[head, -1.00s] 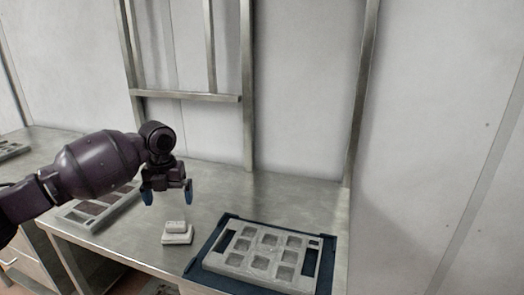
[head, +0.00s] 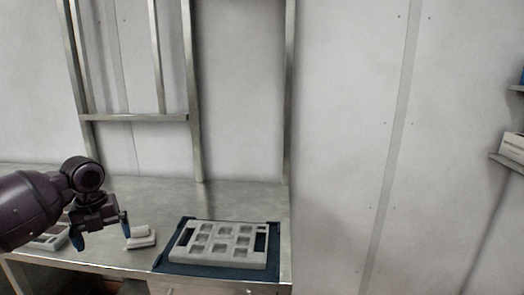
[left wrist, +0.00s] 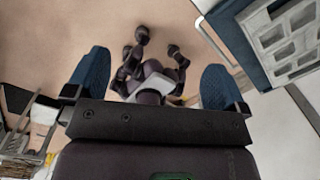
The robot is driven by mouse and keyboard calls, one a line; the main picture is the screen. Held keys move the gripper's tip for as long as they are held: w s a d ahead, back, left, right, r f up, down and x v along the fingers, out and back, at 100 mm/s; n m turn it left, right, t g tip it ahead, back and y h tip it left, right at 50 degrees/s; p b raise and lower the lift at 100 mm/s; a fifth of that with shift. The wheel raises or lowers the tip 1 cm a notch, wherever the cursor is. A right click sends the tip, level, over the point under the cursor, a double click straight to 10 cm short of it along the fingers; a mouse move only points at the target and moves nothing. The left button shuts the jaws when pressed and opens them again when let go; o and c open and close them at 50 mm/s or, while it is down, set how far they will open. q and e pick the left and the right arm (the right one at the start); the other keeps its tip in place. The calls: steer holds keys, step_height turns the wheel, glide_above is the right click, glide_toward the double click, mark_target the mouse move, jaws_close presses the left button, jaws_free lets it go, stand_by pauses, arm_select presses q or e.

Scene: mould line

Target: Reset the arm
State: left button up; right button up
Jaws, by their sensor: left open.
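My left gripper (head: 99,232) is open and empty in the head view, with blue fingertips pointing down above the left part of the metal table. It also shows in the left wrist view (left wrist: 145,85), its two blue fingers wide apart with nothing between them. My left arm comes in from the left edge of the head view. My right gripper is not in the head view. Dark parts of my own body show below the fingers in the left wrist view, but no right gripper can be made out.
A grey mould tray (head: 222,258) with square pockets lies on a dark blue mat (head: 172,262) on the metal table (head: 180,196). A small pale block (head: 141,241) sits right of my left gripper. Another grey tray (head: 50,240) is partly hidden by the arm. Shelves stand far right.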

arm_select(q)
steer(key=w+d+r+n+t+h, duration=0.1)
steer(key=w+d+r+n+t, duration=0.2)
steer(key=w+d+n+t, duration=0.45)
steer(key=s+d+f+n+t+h, duration=0.25)
steer(key=d+f+n+t, duration=0.3)
steer(key=f+n, duration=0.35)
steer(key=s+a+f+n+y, duration=0.1)
steer(key=s+f+n, duration=0.3)
steer(key=s+f, duration=0.4)
steer(key=s+a+f+n+g+y, duration=0.1)
steer(key=s+f+n, duration=0.3)
steer(key=s+f, duration=0.4)
steer(key=s+a+f+n+g+y, duration=0.1)
steer(key=s+f+n, duration=0.4)
steer(key=s, duration=1.3)
step_height(320, 180, down, 3)
steer(key=shift+f+y, duration=0.1)
steer(key=shift+y, duration=0.35)
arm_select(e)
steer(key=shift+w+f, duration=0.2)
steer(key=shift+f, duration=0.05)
arm_select(q)
steer(key=shift+s, duration=0.1)
